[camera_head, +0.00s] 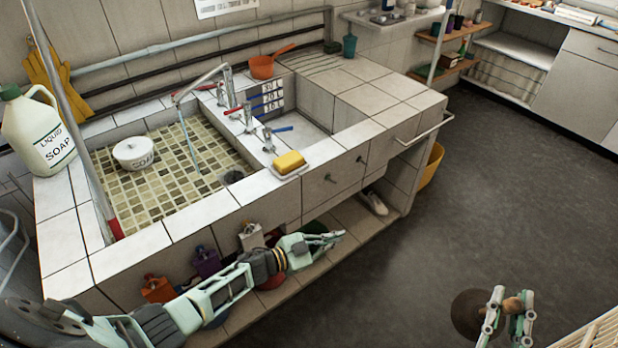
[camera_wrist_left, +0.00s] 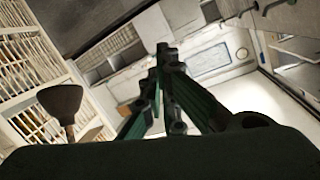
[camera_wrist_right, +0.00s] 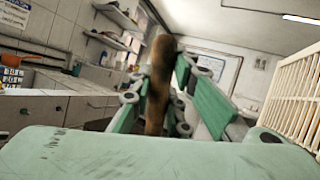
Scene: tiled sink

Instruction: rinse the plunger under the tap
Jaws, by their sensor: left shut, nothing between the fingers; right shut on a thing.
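The plunger has a dark brown cup (camera_head: 467,314) and a wooden handle. My right gripper (camera_head: 508,308) is shut on the handle at the lower right, over the floor, well away from the sink. In the right wrist view the handle (camera_wrist_right: 160,82) stands between the fingers. The plunger (camera_wrist_left: 61,108) also shows at the left of the left wrist view. My left gripper (camera_head: 334,238) is shut and empty in front of the sink's lower shelf. The tap (camera_head: 228,86) stands at the sink's back right, and a thin bluish stream (camera_head: 187,138) falls from its spout into the tiled basin (camera_head: 125,198).
A liquid soap jug (camera_head: 40,130) stands on the left rim, and a yellow sponge (camera_head: 289,162) on the front rim. An orange pan (camera_head: 268,67) is behind. The grey floor (camera_head: 480,200) is open at right.

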